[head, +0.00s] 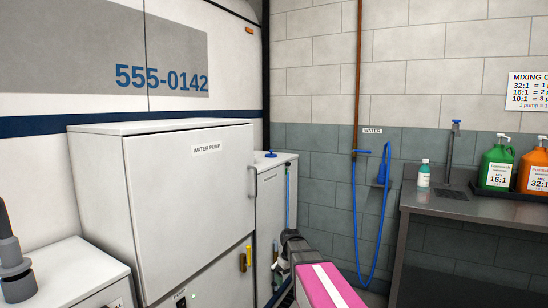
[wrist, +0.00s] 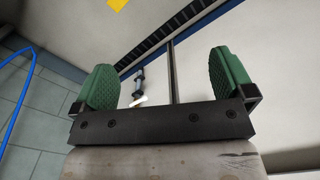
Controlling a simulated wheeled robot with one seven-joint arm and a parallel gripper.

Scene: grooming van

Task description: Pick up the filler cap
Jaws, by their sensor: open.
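A small round blue cap (head: 271,155), which looks like the filler cap, sits on the flat top of a white tank or cabinet (head: 272,185) behind the water pump cabinet. No cap shows in the wrist view. In the wrist view my gripper (wrist: 163,85) is open, its two green ridged pads wide apart with nothing held between them. A small dark and blue fitting with a white lever (wrist: 139,88) shows beyond the pads. In the head view my pink-striped arm is low at the centre, and my gripper appears below the cap, partly unclear.
A blue hose (head: 357,225) hangs on the tiled wall. A steel counter (head: 470,205) with bottles is at right.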

